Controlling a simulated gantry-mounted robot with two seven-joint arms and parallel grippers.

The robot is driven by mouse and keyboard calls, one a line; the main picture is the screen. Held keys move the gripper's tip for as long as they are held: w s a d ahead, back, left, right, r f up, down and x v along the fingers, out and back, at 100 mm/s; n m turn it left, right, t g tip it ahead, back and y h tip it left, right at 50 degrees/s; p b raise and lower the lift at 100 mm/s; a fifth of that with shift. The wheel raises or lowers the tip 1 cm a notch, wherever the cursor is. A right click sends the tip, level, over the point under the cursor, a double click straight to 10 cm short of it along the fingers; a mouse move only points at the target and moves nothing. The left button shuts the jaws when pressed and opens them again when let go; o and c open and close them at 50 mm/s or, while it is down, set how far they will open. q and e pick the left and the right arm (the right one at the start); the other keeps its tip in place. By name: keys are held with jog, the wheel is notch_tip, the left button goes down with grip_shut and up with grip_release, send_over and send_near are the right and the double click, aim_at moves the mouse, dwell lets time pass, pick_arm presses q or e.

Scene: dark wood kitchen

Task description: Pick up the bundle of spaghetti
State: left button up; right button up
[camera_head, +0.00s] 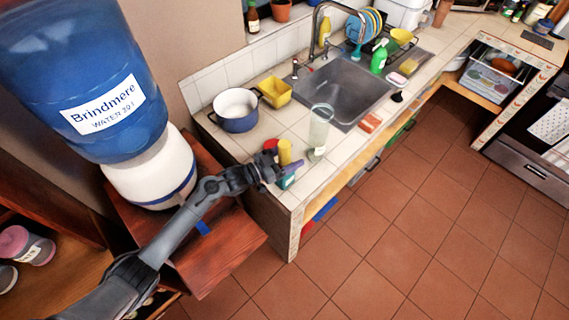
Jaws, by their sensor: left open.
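My left gripper (288,168) reaches from the left to the near-left end of the tiled counter (245,157) and is open. Just behind its fingers stands a small yellow upright thing (285,150); I cannot tell whether it is the spaghetti or whether a finger touches it. No bundle of spaghetti can be made out for sure. A red item (270,145) and a teal item (287,182) are partly hidden by the gripper. A tall clear container (320,130) stands right of it. My right gripper is not in view.
A sink (345,92) is further right. A large blue water bottle (85,70) stands close to my left arm. The tiled floor at right is clear.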

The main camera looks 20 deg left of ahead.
pick_arm(q)
jog(key=c, duration=1.2)
jog(key=shift+r, duration=0.15)
